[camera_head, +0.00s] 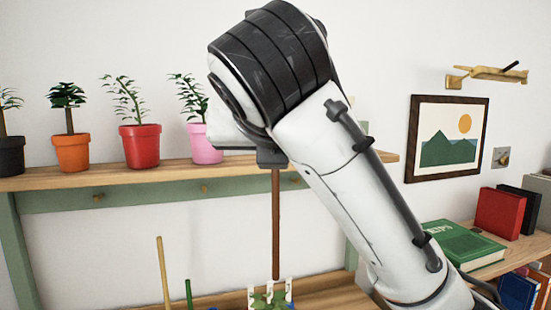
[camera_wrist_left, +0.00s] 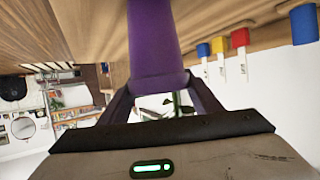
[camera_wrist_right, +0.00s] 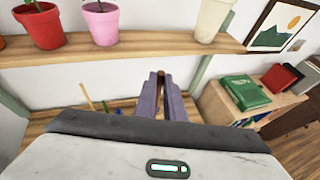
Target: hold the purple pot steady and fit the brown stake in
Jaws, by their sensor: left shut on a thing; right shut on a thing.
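The brown stake (camera_head: 276,225) hangs upright below my right gripper (camera_head: 272,160) in the head view. That gripper is shut on its upper end. The stake's lower end is just above or among green leaves and white pieces at the bottom edge; I cannot tell which. In the right wrist view the stake's top (camera_wrist_right: 161,76) shows between the fingers (camera_wrist_right: 161,88). The purple pot (camera_wrist_left: 155,45) fills the top middle of the left wrist view, with my left gripper (camera_wrist_left: 160,84) shut on it. The pot and left gripper are not visible in the head view.
A shelf (camera_head: 60,182) holds an orange pot (camera_head: 71,153), a red pot (camera_head: 140,147) and a pink pot (camera_head: 205,150). A tan stick (camera_head: 163,270) and a green stick (camera_head: 189,294) stand below. A green book (camera_head: 458,245) lies at right.

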